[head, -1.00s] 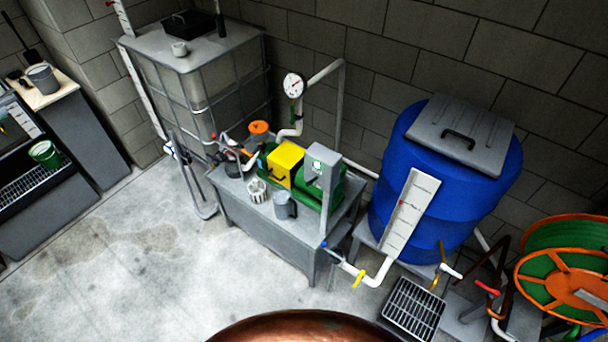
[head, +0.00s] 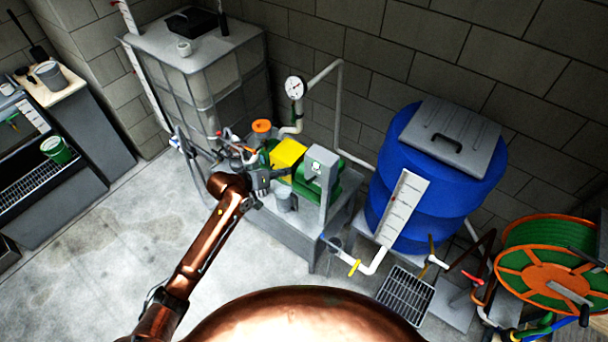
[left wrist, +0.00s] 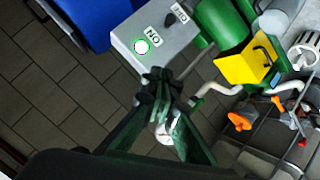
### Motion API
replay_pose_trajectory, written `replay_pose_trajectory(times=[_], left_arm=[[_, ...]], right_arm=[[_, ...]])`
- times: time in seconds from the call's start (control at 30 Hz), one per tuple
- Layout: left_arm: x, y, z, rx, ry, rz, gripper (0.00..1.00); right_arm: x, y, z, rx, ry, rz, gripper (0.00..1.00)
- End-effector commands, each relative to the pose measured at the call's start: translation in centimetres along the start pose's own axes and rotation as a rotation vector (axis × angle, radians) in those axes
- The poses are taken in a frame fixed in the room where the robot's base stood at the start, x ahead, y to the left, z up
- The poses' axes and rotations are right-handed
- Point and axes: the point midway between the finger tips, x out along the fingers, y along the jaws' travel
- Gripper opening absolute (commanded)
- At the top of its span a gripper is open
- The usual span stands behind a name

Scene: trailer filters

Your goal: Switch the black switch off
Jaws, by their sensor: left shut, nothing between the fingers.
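A grey switch box (head: 322,166) stands on a post at the right end of the pump bench. In the left wrist view the same box shows a round green-and-white button, an ON label (left wrist: 153,34) and a second label (left wrist: 180,14) too small to read surely. My left gripper (head: 264,184) is in front of the bench, left of the box. In the left wrist view its fingertips (left wrist: 157,92) are together and empty, appearing just below the box; I see no contact. My right gripper is out of view.
A yellow cover (head: 287,158) and green pump parts are left of the box. A blue barrel (head: 388,185) is at right, a caged tank (head: 190,62) at back left. Floor in front is clear.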

Motion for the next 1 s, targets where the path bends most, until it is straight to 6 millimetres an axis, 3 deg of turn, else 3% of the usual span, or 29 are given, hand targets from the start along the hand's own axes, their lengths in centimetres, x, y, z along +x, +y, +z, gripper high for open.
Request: replay_pose_trajectory(times=[0.3, 0.47, 0.97, 1.0], left_arm=[[0.1, 0.0, 0.0, 0.000, 0.001, 0.000, 0.00], [1.3, 0.0, -0.1, -0.002, 0.002, 0.000, 0.00], [10.4, 0.1, -0.1, -0.001, 0.000, -0.001, 0.00], [10.3, -0.1, 1.0, -0.004, -0.003, -0.002, 0.00]], right_arm=[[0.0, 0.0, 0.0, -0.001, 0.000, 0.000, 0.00], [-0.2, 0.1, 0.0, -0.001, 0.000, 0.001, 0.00], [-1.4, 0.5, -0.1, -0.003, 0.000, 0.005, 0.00], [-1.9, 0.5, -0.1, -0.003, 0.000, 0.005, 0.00]])
